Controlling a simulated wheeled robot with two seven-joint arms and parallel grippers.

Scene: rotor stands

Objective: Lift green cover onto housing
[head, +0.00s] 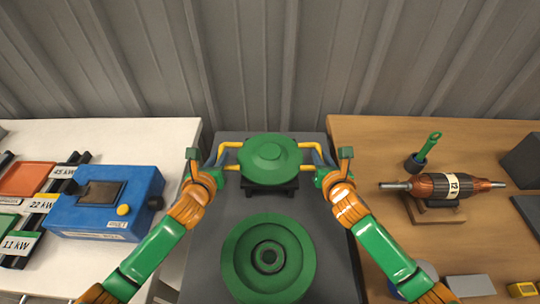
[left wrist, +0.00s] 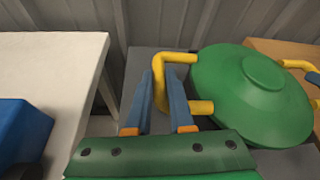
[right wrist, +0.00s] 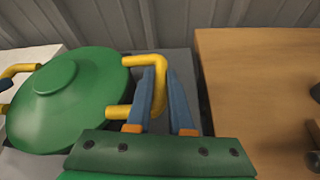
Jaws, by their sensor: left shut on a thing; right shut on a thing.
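The green cover (head: 270,158) is a round domed lid with a yellow handle on each side. It is at the far end of the grey bench, over or on a dark stand (head: 270,187); I cannot tell whether it touches. My left gripper (left wrist: 168,100) is shut on the cover's left yellow handle (left wrist: 180,58). My right gripper (right wrist: 160,100) is shut on the right yellow handle (right wrist: 130,62). The cover also shows in the left wrist view (left wrist: 250,90) and the right wrist view (right wrist: 70,100). The round green housing (head: 240,262), with a dark central bore, sits nearer on the bench.
A white table (head: 120,135) at left holds a blue box (head: 105,205) and labelled trays. A wooden table (head: 400,140) at right holds a copper rotor (head: 455,187) on a cradle and a green-handled tool (head: 428,147). A corrugated wall stands behind.

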